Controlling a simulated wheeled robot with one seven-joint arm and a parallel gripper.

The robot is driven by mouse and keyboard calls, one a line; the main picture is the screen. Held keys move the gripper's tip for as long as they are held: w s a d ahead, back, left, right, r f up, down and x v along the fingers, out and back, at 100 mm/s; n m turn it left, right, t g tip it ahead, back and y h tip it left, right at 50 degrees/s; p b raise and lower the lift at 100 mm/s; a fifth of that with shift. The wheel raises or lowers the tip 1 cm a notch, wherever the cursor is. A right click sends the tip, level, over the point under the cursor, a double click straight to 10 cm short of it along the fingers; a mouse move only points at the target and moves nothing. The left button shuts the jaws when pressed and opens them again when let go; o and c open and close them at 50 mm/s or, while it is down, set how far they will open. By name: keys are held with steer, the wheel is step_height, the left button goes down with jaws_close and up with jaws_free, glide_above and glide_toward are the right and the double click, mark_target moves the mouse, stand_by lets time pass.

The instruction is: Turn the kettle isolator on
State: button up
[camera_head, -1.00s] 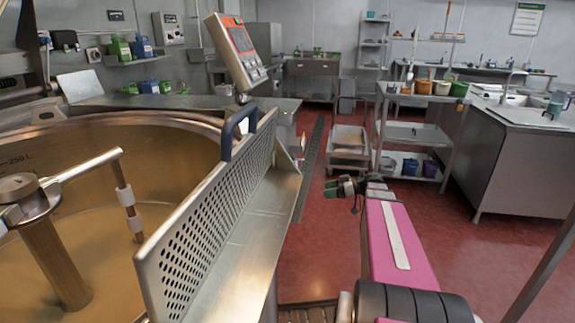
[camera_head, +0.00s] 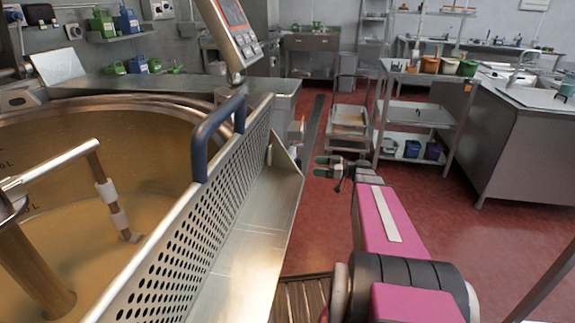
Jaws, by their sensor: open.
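The large round steel kettle (camera_head: 150,104) fills the left of the head view, with cloudy yellow-brown liquid and a stirring shaft in it. Small switch units are on the back wall at upper left. One is a small grey box with a dark round knob (camera_head: 73,30), and a bigger grey panel (camera_head: 157,9) is cut by the top edge. I cannot tell which is the isolator or how any is set. My gripper (camera_head: 318,167) is open and empty, out over the red floor right of the kettle, far from these switches.
A perforated steel guard with a blue handle (camera_head: 212,135) stands between the kettle and my arm. A control panel on a post (camera_head: 232,35) rises behind it. A low trolley (camera_head: 349,122) and shelf cart (camera_head: 420,112) stand ahead. Red floor is clear right of my arm.

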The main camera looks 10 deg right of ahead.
steer(key=x, duration=0.6)
steer(key=shift+a, duration=0.25)
steer(key=shift+w+a, duration=0.1)
jaws_close()
